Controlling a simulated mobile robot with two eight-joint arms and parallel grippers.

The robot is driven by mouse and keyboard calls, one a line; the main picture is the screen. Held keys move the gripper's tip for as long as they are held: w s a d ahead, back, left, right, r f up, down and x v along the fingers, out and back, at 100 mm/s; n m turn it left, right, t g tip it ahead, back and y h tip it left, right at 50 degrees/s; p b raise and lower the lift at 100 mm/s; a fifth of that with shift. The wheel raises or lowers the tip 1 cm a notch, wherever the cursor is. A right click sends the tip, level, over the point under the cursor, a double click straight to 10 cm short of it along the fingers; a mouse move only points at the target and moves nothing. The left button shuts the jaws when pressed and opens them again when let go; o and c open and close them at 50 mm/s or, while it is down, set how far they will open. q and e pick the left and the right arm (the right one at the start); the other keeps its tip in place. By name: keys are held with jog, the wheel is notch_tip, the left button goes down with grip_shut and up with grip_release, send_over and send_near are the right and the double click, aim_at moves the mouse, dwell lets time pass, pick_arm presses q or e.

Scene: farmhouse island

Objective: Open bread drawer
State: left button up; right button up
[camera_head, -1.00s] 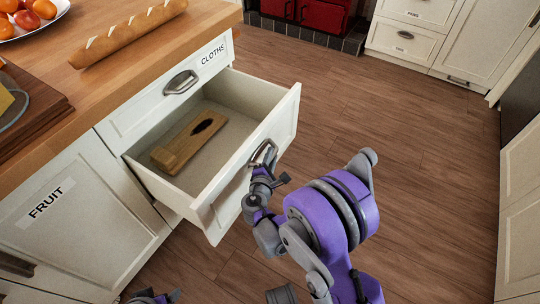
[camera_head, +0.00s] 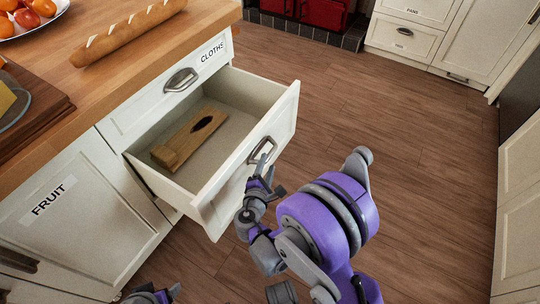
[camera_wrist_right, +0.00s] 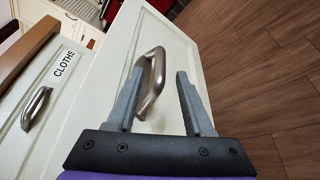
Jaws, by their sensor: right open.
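The bread drawer (camera_head: 205,188) stands pulled out below the closed drawer labelled CLOTHS, with a wooden board-like piece (camera_head: 190,138) lying inside it. Its metal handle (camera_head: 262,150) is on the front face and shows large in the right wrist view (camera_wrist_right: 150,84). My right gripper (camera_head: 266,172) is open just in front of the handle. In the right wrist view its two fingers (camera_wrist_right: 156,100) point at the drawer front, with the handle between them or just beyond; contact cannot be told. Only a part of my left gripper (camera_head: 152,296) shows at the bottom edge of the head view.
The wooden island top (camera_head: 130,85) carries a baguette (camera_head: 128,33), a fruit plate (camera_head: 38,27) and a board with cheese. A FRUIT cabinet (camera_head: 70,225) is at the left. The wooden floor (camera_head: 400,125) to the right is clear.

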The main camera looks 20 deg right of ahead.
pick_arm(q)
jog(key=shift+r, duration=0.3)
pick_arm(e)
jog(key=v, duration=0.4)
jog(key=shift+s+a, duration=0.15)
jog(key=shift+s, duration=0.05)
jog(key=s+d+r+m+g+y, duration=0.2)
jog(key=s+d+m+g, duration=0.45)
jog(key=s+m, duration=0.2)
jog(key=s+a+r+m+g+y, duration=0.1)
jog(key=s+a+m+y, duration=0.2)
jog(key=s, duration=0.4)
jog(key=s+a+m+g+y, duration=0.1)
jog(key=s+m+y, duration=0.2)
jog(key=s+m, duration=0.35)
pick_arm(q)
notch_tip(320, 180, up, 26)
jog(key=w+t+p, duration=0.1)
jog(key=p, duration=2.1)
jog(key=shift+f+p, duration=0.25)
jog(key=shift+p, duration=0.1)
pick_arm(e)
notch_tip(320, 180, up, 26)
jog(key=shift+a+t, duration=0.3)
jog(key=shift+t, duration=0.15)
